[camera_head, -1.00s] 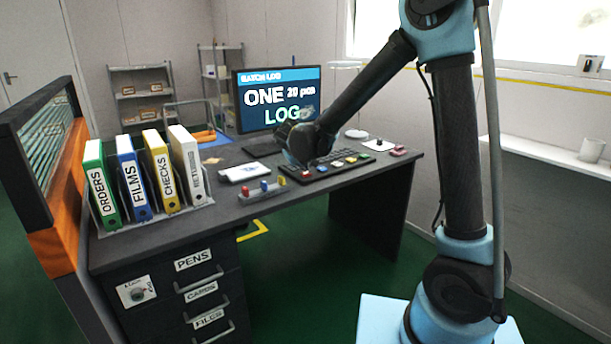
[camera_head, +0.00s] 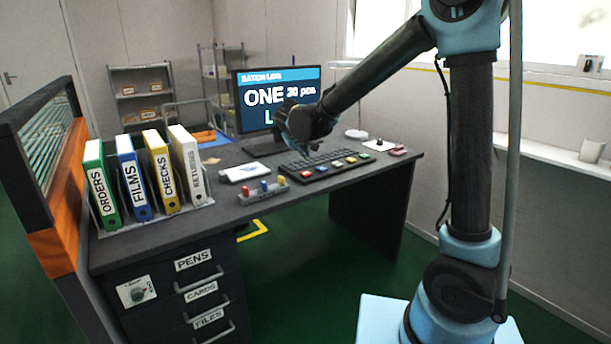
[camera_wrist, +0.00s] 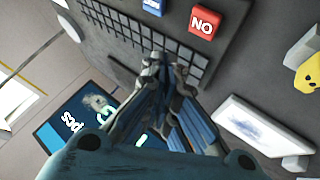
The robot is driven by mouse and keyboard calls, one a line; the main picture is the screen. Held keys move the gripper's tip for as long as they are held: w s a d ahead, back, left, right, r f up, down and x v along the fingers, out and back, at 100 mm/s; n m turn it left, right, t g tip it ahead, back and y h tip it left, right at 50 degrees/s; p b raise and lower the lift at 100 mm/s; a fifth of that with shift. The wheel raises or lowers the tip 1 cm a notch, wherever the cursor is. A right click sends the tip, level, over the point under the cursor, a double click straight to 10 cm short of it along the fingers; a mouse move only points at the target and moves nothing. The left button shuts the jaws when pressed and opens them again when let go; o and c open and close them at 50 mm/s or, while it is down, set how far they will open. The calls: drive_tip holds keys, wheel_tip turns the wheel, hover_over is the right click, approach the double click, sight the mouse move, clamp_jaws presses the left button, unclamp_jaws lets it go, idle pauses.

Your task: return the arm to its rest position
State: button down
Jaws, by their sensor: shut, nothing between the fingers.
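My gripper (camera_wrist: 162,75) is shut and empty in the wrist view, with its fingertips over the keyboard (camera_wrist: 130,25). In the head view my arm reaches in from the right, and my gripper (camera_head: 290,143) hangs above the desk in front of the monitor (camera_head: 262,84). It hides the lower part of the screen, where only the start of the word LOG shows. The keyboard (camera_head: 308,160), with coloured keys along its front edge, lies below my gripper. A red NO key (camera_wrist: 204,20) shows in the wrist view. Whether the fingertips touch the keyboard is unclear, but they look apart from it.
On the desk (camera_head: 236,210) a rack of binders (camera_head: 150,178) stands at the left. A cup (camera_head: 591,150) stands on the right sill. Space above the desk is mostly free.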

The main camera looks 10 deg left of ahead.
drive_tip(key=shift+r, duration=0.25)
drive_tip(key=shift+d, duration=0.1)
drive_tip(key=s+d+m+g+h, duration=0.15)
drive_tip(key=s+d, duration=0.25)
drive_tip(key=d, duration=1.3)
drive_tip(key=s+d+m+g+h, duration=0.1)
drive_tip(key=s+d+m+g, duration=0.3)
drive_tip(key=d, duration=1.2)
drive_tip(key=s+d+f+m, duration=0.1)
drive_tip(key=s+d+f, duration=0.2)
drive_tip(key=s, duration=0.4)
drive_tip(key=s+d+f+m+g+y, duration=0.1)
drive_tip(key=s+d+f, duration=0.3)
drive_tip(key=s+d, duration=0.2)
drive_tip(key=s+d+f+m+y, duration=0.1)
drive_tip(key=s+d+f, duration=0.2)
drive_tip(key=s, duration=0.7)
drive_tip(key=shift+d+f, duration=0.2)
drive_tip(key=shift+d, duration=0.45)
drive_tip(key=shift+m+g, duration=0.25)
